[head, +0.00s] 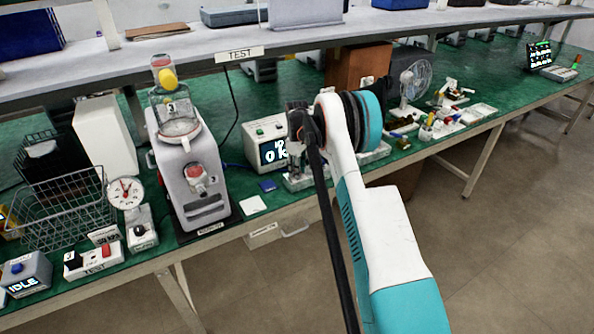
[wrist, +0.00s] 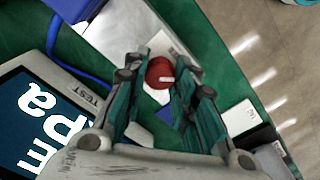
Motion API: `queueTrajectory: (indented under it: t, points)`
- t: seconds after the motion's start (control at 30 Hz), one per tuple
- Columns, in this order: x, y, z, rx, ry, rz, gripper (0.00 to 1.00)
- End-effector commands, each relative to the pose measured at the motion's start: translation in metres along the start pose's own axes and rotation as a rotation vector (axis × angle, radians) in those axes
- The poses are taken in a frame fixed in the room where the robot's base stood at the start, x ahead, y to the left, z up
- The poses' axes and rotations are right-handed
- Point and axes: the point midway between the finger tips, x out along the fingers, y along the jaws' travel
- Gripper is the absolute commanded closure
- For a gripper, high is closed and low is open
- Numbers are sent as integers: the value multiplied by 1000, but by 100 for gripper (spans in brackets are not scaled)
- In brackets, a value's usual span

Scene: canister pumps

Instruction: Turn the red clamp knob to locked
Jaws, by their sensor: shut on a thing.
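The red clamp knob (wrist: 159,72) sits between the two fingers of my gripper (wrist: 160,80) in the wrist view. A short white mark on the knob's top points to the right in that view. The fingers are closed onto the knob from both sides. The knob sits on a pale metal fixture (wrist: 118,34). In the head view my gripper (head: 297,125) is over the small grey fixture (head: 297,183) near the bench's front edge; the knob is hidden there.
A box with a lit display (head: 266,128) stands just left of my gripper. A blue pad (head: 267,185) and a white card (head: 253,204) lie in front of it. A grey canister machine (head: 192,180) stands further left. A fan (head: 413,82) and small parts are to the right.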

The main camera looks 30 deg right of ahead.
Motion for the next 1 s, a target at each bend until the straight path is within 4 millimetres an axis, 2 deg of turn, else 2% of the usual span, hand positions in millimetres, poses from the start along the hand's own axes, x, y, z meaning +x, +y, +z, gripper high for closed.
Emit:
queueTrajectory:
  t: [0.6, 1.0]
  points:
    - [0, 0, 0, 561, 1, 1, 99]
    - [0, 0, 0, 768, 1, 1, 99]
